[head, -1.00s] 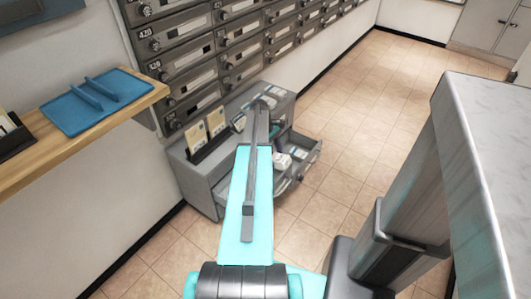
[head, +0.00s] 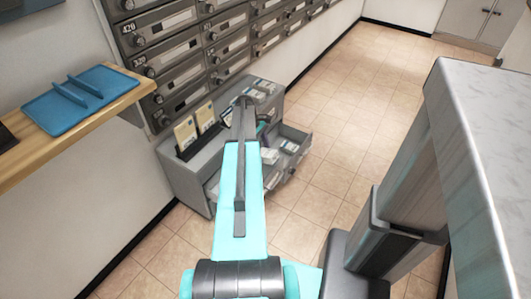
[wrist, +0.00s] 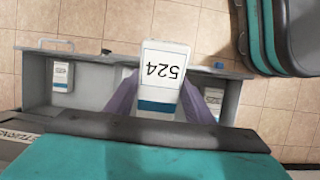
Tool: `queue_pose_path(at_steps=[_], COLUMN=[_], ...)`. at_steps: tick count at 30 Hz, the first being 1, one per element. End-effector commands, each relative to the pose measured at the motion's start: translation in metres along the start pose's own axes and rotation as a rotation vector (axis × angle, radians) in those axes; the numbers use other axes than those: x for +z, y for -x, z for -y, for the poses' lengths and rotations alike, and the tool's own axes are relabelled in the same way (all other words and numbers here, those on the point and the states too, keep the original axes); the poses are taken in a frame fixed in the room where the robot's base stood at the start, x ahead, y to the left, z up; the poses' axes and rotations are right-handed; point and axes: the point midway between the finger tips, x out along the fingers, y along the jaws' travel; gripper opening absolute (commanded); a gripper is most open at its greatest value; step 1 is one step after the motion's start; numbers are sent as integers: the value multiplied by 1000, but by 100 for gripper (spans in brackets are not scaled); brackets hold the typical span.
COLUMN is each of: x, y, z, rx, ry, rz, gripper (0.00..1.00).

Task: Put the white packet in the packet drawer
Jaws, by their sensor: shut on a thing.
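A white packet (wrist: 165,65) with the number 524, upside down in the wrist view, and a blue band is held by my gripper (wrist: 163,98). The purple fingers are shut on its two sides. The packet is above an open grey drawer (wrist: 37,92) and hides part of its middle. Another white packet (wrist: 62,76) lies in the drawer's left part. In the head view the open drawer (head: 297,132) juts from a low grey cabinet (head: 180,180). My arm hides the drawer's middle and my fingers there.
Cards stand in a dark rack (head: 185,148) on the cabinet top, below the wall mailboxes (head: 180,60). A blue tray (head: 80,97) lies on a wooden shelf (head: 75,145) at left. A grey counter (head: 490,130) stands at right. Tiled floor (head: 345,150) is clear between.

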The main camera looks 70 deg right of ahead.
Motion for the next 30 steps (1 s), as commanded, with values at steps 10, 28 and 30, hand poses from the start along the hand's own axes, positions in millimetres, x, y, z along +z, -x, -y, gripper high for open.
queue_pose_path(at_steps=[10,28,30], x=[-27,-65,-69], y=[-14,-36,-40], z=[0,0,0], rx=[0,0,0], ry=[1,2,2], rz=[0,1,0], gripper=[23,23,23])
